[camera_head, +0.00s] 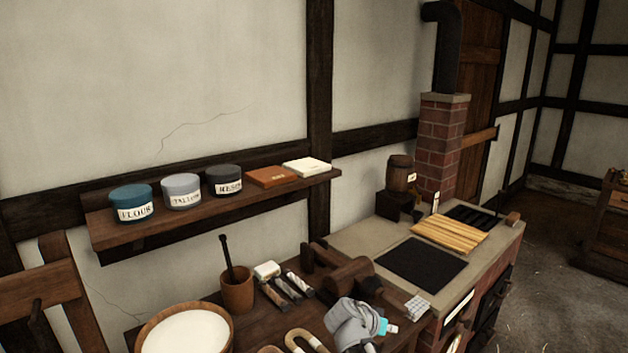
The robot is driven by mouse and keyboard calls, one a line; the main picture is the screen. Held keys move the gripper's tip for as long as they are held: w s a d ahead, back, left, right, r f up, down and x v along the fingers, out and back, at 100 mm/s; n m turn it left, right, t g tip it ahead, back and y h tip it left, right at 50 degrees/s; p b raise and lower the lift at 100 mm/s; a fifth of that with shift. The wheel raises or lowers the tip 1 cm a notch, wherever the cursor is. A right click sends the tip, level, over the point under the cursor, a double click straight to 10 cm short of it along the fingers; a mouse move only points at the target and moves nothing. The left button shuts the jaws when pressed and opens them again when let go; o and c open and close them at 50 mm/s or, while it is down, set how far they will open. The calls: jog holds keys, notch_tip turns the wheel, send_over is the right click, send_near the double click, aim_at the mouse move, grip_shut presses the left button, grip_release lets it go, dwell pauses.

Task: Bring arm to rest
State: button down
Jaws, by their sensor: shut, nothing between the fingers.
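At the bottom middle, over the right part of the bench, is a grey rounded, jointed-looking shape with a bright cyan piece on its right side. It looks like part of my arm, though I cannot be sure. I can make out no gripper fingers in this view. Whatever lies below the frame's lower edge is hidden.
A dark wooden bench (205,329) holds a white-filled tub (186,335), a brown pot (237,292) and small tools. A wall shelf (215,217) carries labelled tins. To the right stands a brick stove (385,226) with a chimney (442,145). Floor (560,270) lies open beyond.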

jog(key=s+a+f+n+g+y+p, duration=0.1)
jog(key=s+a+f+n+g+y, duration=0.2)
jog(key=s+y, duration=0.6)
jog(key=shift+s+f+n+g, duration=0.15)
jog(key=shift+f+n+g, duration=0.95)
jog(key=shift+f+n, duration=0.65)
jog(key=shift+r, duration=0.2)
